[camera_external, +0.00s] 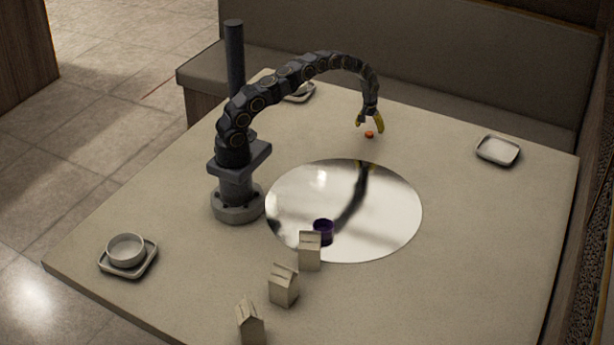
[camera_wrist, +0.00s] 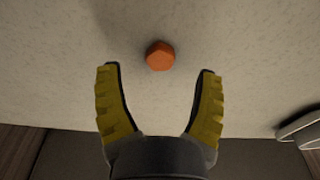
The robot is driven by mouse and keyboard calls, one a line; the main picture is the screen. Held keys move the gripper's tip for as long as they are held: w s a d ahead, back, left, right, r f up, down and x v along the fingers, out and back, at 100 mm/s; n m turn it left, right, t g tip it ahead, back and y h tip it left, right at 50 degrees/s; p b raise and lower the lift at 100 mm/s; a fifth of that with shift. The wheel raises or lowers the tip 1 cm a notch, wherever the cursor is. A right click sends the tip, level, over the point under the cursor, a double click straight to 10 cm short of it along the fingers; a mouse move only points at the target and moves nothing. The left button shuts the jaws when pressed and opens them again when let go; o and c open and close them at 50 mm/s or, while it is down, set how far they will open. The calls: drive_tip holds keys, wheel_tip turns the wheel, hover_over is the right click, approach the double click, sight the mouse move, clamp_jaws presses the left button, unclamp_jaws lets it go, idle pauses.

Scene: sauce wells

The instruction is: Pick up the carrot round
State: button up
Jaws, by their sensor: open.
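The carrot round (camera_external: 369,134) is a small orange disc lying on the table, beyond the mirror-like round plate. In the wrist view the carrot round (camera_wrist: 160,56) lies just past the fingertips, roughly centred between them. My gripper (camera_external: 370,128) has yellow-padded fingers and points down close to the carrot round. In the wrist view my gripper (camera_wrist: 160,72) is open, with nothing between its fingers. I cannot tell the exact height of the fingertips above the table.
Several small house-shaped blocks (camera_external: 283,287) stand at the front. A white dish (camera_external: 498,150) sits right; a bowl (camera_external: 126,248) on a tray sits left. Table around the carrot is clear.

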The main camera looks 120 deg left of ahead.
sight(369, 135)
wheel_tip(369, 135, down, 3)
drive_tip(key=shift+a+r, duration=0.1)
drive_tip(key=shift+a, duration=0.05)
drive_tip(key=c, duration=0.8)
drive_tip(key=shift+c, duration=0.2)
drive_tip(key=shift+r, duration=0.1)
